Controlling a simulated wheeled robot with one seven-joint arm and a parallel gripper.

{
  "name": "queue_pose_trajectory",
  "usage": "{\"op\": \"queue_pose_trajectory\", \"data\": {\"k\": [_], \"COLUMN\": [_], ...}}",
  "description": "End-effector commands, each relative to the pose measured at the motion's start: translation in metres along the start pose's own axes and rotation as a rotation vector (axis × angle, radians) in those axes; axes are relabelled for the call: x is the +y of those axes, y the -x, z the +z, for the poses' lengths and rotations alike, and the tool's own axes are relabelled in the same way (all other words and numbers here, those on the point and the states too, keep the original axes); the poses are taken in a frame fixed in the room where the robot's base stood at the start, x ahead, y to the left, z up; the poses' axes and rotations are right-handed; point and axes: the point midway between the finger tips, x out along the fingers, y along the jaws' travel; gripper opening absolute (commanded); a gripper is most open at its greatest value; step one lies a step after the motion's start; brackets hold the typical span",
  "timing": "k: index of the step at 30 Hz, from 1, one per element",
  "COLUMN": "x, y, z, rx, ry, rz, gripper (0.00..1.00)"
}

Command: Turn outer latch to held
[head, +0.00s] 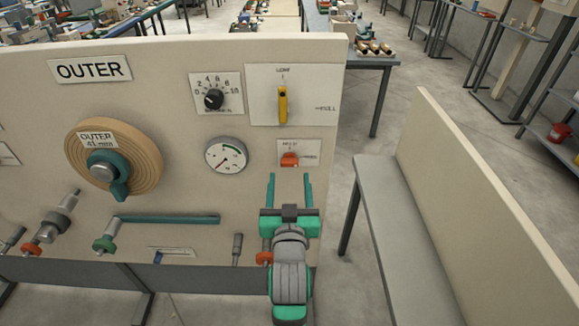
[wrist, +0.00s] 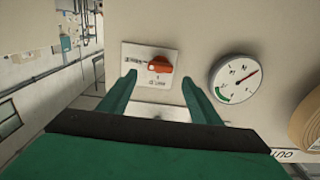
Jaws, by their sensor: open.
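The outer latch is a small orange-red knob (head: 289,159) on a white label plate (head: 313,147) at the right of the cream panel. Its lettering is too small to read surely, so I cannot tell its setting. My gripper (head: 289,178) is open and empty, with its two green fingers just below the knob in the head view, pointing at the panel. In the wrist view the knob (wrist: 159,65) lies between and just beyond the fingertips (wrist: 158,80), with no contact visible. The wrist picture is turned over relative to the head view.
A round gauge (head: 226,155) is left of the latch. A yellow lever (head: 283,104) and a black dial (head: 213,99) sit above. The large outer spool (head: 115,158) and a teal bar (head: 168,219) are further left. A grey bench (head: 400,235) stands right, across a floor gap.

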Motion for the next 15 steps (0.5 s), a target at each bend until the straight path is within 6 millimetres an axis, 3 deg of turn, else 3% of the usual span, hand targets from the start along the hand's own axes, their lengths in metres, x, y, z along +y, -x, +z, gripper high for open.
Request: {"op": "queue_pose_trajectory", "data": {"k": [6,15], "x": [0.000,0.000], "y": [-0.038,-0.062], "z": [-0.001,0.000], "rx": [0.001,0.000], "ry": [0.000,0.000], "rz": [0.000,0.000], "gripper": [0.58,0.58]}}
